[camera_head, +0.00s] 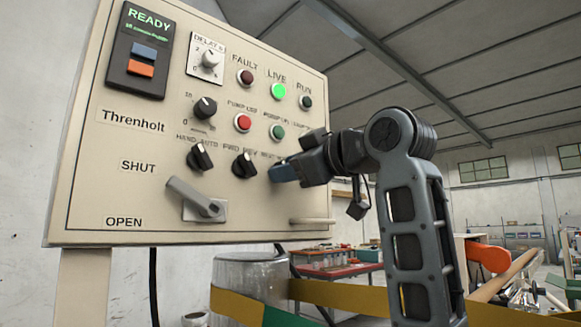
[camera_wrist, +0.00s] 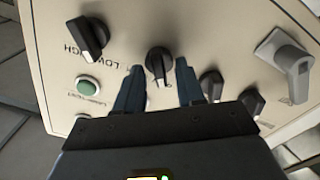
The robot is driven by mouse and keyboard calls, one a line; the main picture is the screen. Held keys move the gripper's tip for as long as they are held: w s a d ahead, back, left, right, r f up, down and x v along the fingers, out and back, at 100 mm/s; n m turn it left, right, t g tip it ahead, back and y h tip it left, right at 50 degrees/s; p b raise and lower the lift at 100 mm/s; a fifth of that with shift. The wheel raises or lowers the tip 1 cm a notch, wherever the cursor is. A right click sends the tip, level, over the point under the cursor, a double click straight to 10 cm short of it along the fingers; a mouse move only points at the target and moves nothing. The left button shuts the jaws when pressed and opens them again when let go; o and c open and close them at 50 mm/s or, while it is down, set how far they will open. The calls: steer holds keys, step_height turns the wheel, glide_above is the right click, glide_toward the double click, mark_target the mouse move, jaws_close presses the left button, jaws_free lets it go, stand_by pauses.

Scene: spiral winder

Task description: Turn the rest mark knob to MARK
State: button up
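A black knob (camera_wrist: 159,62) sits on the beige panel (camera_wrist: 190,25), between and just beyond my fingertips in the wrist view. Its place matches the partly covered label right of the FWD KEY knob, so it appears to be the rest mark knob. Its own label is not readable, and I cannot tell which mark it points to. My gripper (camera_wrist: 160,72) is open, one blue finger on each side of the knob, with gaps visible. In the head view my gripper (camera_head: 282,172) is close to the panel and hides this knob.
The FWD KEY knob (camera_head: 244,165) and HAND/AUTO knob (camera_head: 200,157) are to the left. A grey lever (camera_head: 200,201) sticks out below them. In the wrist view, a LOW/HIGH knob (camera_wrist: 89,39) and a green button (camera_wrist: 88,85) lie left. A bar handle (camera_head: 312,221) is low right.

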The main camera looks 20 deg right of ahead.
jaws_close()
stand_by(0.6)
steer(key=shift+w+d+m+p, duration=0.1)
steer(key=shift+d+m+p, duration=0.05)
steer(key=shift+m+p, duration=2.9)
steer(key=shift+d+m+p, duration=0.1)
steer(key=shift+m+p, duration=2.15)
steer(key=shift+m, duration=1.6)
